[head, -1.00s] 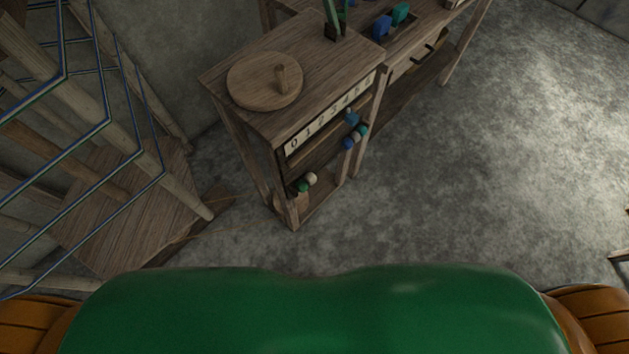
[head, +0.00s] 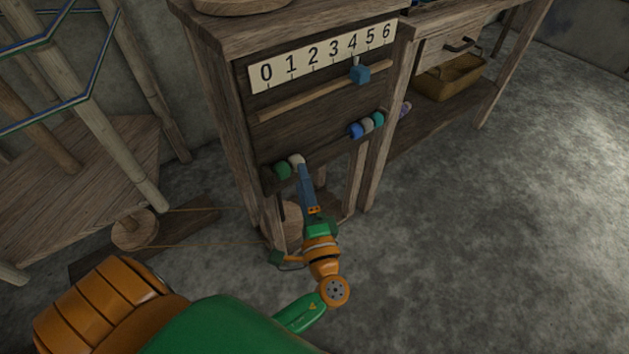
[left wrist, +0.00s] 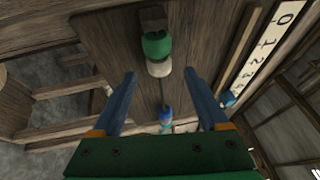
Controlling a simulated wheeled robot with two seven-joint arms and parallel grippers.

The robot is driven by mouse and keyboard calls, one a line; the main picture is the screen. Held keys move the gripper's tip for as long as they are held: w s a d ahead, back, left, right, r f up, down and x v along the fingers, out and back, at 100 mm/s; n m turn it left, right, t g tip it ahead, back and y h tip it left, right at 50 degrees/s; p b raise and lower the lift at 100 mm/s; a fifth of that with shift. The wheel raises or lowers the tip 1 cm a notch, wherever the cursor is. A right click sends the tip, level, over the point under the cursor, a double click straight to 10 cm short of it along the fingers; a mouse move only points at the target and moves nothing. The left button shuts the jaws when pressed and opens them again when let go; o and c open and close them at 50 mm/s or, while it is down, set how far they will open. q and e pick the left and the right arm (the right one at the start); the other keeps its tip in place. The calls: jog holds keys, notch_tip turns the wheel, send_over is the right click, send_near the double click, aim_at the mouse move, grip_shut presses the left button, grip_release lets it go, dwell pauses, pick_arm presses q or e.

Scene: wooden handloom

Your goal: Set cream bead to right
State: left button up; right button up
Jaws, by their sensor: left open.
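The cream bead (head: 297,160) sits on a thin rod at the left end of the cabinet front, beside a green bead (head: 282,170). In the left wrist view the cream bead (left wrist: 159,69) lies just under the green bead (left wrist: 157,45), close against it. My left gripper (head: 304,170) is at the cream bead. In the left wrist view its fingers (left wrist: 160,78) are open, one on each side of the bead, with gaps visible. Further right on the rod sit a blue bead (head: 356,131), a pale bead (head: 367,125) and a teal bead (head: 378,119). My right gripper is out of view.
Above the rod are a number strip (head: 322,56) and a wooden rail with a blue slider (head: 359,73). The rod is bare between the bead groups. A cabinet leg (head: 381,150) stands to the right. Open floor (head: 470,240) lies in front.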

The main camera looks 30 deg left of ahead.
aim_at(296, 163)
pick_arm(q)
jog(key=x, duration=0.4)
jog(key=shift+w+a, duration=0.1)
jog(key=shift+a, duration=0.05)
jog(key=shift+c, duration=0.3)
grip_shut()
jog(key=shift+f, duration=0.1)
dwell(0.8)
